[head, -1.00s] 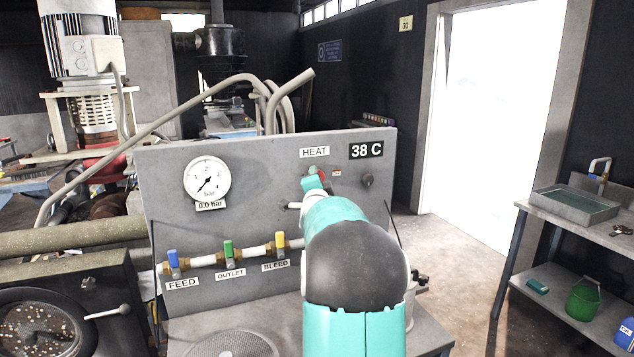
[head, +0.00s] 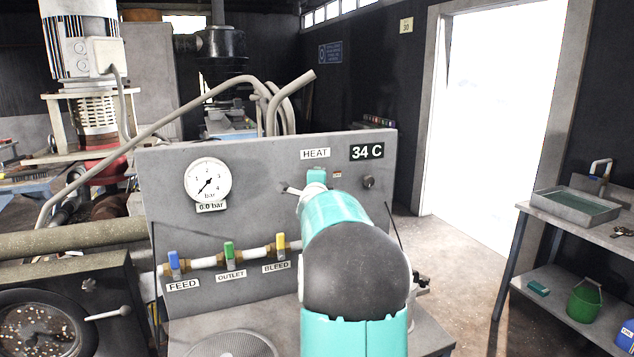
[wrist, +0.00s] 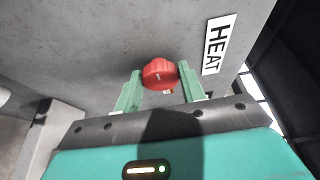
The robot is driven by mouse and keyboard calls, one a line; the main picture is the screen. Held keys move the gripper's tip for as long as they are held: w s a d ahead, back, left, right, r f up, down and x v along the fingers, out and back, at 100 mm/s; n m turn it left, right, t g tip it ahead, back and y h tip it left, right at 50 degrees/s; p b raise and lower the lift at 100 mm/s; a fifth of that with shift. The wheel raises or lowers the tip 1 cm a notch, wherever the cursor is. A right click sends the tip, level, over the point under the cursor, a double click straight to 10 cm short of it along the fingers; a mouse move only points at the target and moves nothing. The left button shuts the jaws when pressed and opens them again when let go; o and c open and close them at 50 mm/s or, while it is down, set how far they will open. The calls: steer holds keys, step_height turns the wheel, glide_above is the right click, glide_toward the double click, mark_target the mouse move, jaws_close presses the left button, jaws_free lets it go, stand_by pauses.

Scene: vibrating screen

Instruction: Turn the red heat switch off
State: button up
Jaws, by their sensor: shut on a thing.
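The red heat switch (wrist: 160,74) is a round knob on the grey panel, beside the HEAT label (wrist: 219,44) in the wrist view. My gripper (wrist: 159,80) has its two green fingers on either side of the knob and is shut on it. In the head view, my gripper (head: 316,176) is at the panel just below the HEAT label (head: 315,154) and hides the knob. The temperature display (head: 367,152) reads 34 C.
The pressure gauge (head: 208,180) reads 0.0 bar. A small dark knob (head: 368,182) is right of my gripper. Blue, green and yellow valve handles line the pipe at lower left. A shelf (head: 590,228) stands at the right.

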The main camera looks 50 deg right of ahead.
steer(key=o, duration=1)
steer(key=v, duration=1.3)
steer(key=shift+s+a, duration=0.25)
steer(key=shift+a, duration=0.05)
